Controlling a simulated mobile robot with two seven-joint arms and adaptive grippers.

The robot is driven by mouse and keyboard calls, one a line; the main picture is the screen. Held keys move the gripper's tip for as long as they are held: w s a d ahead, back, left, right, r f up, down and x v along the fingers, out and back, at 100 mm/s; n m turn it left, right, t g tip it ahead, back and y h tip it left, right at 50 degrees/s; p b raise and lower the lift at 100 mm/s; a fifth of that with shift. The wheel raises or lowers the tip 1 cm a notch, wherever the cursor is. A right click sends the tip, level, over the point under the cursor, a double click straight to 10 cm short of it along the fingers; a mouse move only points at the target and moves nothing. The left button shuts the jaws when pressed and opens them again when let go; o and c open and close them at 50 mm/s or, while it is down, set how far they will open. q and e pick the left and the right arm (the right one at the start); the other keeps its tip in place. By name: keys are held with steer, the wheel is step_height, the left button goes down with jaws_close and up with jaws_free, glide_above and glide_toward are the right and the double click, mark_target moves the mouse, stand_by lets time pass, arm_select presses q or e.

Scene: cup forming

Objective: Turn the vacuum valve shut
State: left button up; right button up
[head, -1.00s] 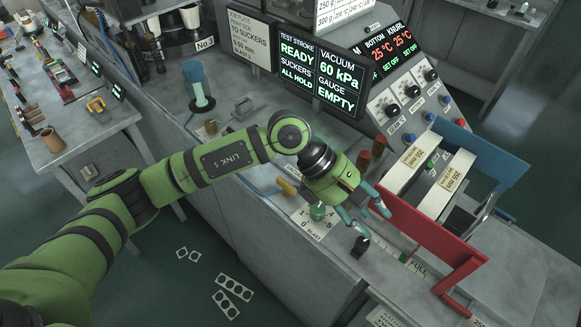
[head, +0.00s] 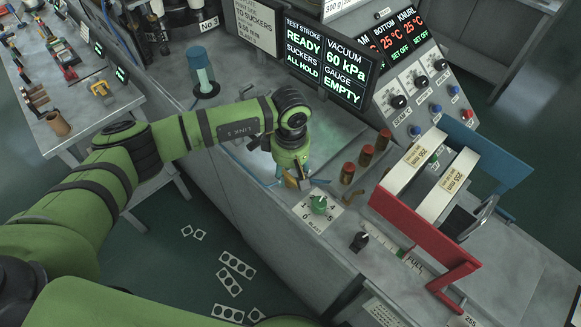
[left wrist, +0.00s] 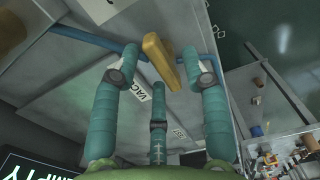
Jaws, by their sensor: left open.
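The vacuum valve shows as a yellow lever handle (head: 291,182) on the bench top, partly hidden behind my left gripper (head: 294,176) in the head view. In the left wrist view the yellow handle (left wrist: 158,60) lies between the spread teal fingers of my left gripper (left wrist: 160,54). The fingers are open, with two at the sides of the handle and one below it. I cannot tell whether any finger touches it. A blue pipe (left wrist: 90,38) runs by the handle. A label reading VAC is partly covered by the fingers. My right gripper is not in view.
A green knob (head: 319,204) on a numbered plate and a black knob (head: 359,241) stand near the bench front. Several red-topped cylinders (head: 366,155) stand right of my gripper. The display (head: 325,65) reads vacuum 60 kPa. A red bracket (head: 425,235) stands farther right.

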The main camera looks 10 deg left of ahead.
arm_select(q)
steer(key=shift+f, duration=0.15)
jaws_close()
steer(key=shift+f+n+b, duration=0.1)
steer(key=shift+n+b, duration=0.4)
steer(key=shift+b, duration=0.3)
steer(key=n+b, duration=0.8)
steer(key=b, duration=0.1)
steer(key=n+b, duration=0.4)
steer(key=shift+a+f, duration=0.15)
steer(key=shift+a, duration=0.1)
steer(key=n+b, duration=0.3)
steer(key=shift+s, duration=0.1)
steer(key=shift+r+n+b, duration=0.2)
steer(key=shift+n+b, duration=0.4)
steer(key=shift+n, duration=0.4)
